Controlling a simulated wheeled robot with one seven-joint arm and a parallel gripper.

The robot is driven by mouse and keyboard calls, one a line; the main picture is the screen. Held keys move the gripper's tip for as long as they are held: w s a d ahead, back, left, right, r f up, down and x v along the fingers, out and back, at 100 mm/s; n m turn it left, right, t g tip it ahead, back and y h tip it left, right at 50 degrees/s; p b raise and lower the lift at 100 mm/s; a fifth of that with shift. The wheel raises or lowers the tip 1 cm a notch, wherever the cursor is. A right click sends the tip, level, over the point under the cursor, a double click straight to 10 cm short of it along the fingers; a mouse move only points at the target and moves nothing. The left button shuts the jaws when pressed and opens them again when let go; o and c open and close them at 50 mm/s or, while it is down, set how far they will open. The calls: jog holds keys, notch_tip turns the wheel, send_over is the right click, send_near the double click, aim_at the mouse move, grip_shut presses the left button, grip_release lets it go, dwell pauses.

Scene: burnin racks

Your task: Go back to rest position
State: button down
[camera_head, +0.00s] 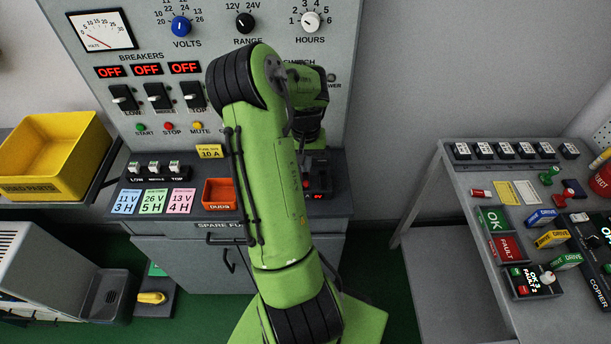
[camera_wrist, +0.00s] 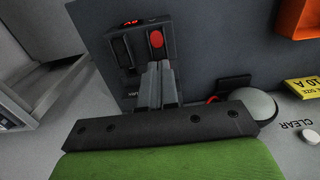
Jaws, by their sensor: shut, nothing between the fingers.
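My gripper (camera_wrist: 158,70) shows in the wrist view with its two grey fingers together and nothing between them. Its tips are in front of a small dark box (camera_wrist: 127,50) with a red button (camera_wrist: 156,39) and a red lit display. I cannot tell whether they touch it. The small dark box (camera_head: 318,178) shows partly to the right of the arm.
A control panel (camera_head: 232,22) with dials, switches and OFF displays stands behind the bench (camera_head: 331,203). An orange bin (camera_head: 218,193) sits beside my arm. A yellow bin (camera_head: 52,150) is at left. A grey table (camera_head: 468,190) with trays and drives is at right.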

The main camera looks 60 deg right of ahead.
notch_tip(320, 180, up, 2)
jog(key=shift+r+p, duration=0.1)
jog(key=shift+p, duration=0.5)
jog(key=w+a+r+n+t, duration=0.1)
jog(key=w+a+r+n, duration=0.1)
jog(key=w+a+r, duration=0.5)
jog(key=w+a+r+n+t, duration=0.25)
jog(key=a+r, duration=0.25)
jog(key=a, duration=0.4)
jog(key=s+a+r+n, duration=0.1)
jog(key=a+r+n, duration=0.4)
jog(key=a, duration=0.6)
jog(key=s+a+r+n+t, duration=0.2)
jog(key=s+a+r+n, duration=0.1)
jog(key=s+a, duration=0.5)
jog(key=shift+s+a, duration=0.4)
jog(key=shift+a, duration=0.3)
